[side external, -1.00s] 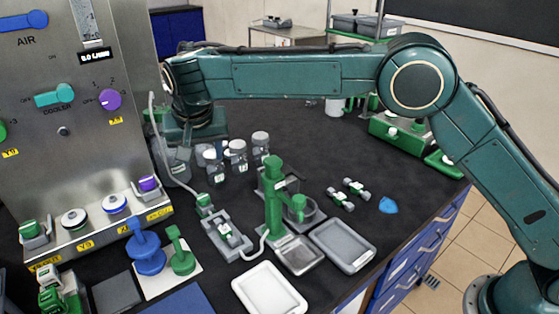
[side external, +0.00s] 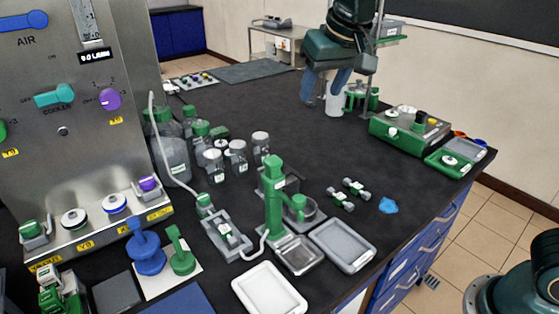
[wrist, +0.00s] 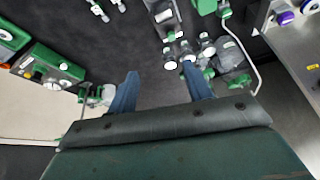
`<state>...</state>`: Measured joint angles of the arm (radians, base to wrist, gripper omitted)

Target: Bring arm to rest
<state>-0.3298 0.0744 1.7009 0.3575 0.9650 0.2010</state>
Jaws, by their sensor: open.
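My gripper (side external: 325,92) is at the upper right of the side external view, above the far part of the black bench. Its two blue fingers point down and stand apart, with nothing seen between them. A white cylindrical container (side external: 334,104) shows just behind or beside the right finger; I cannot tell whether they touch. In the wrist view my gripper (wrist: 160,88) is open over bare dark bench, its fingers spread wide. The rest of my arm above the wrist is mostly out of frame.
A green-and-grey instrument (side external: 409,130) and a stand (side external: 362,95) are right of the gripper. Capped bottles (side external: 237,157) and a green pump stand (side external: 274,200) are nearer. A steel control panel (side external: 75,120) rises at left. The bench middle (side external: 300,150) is clear.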

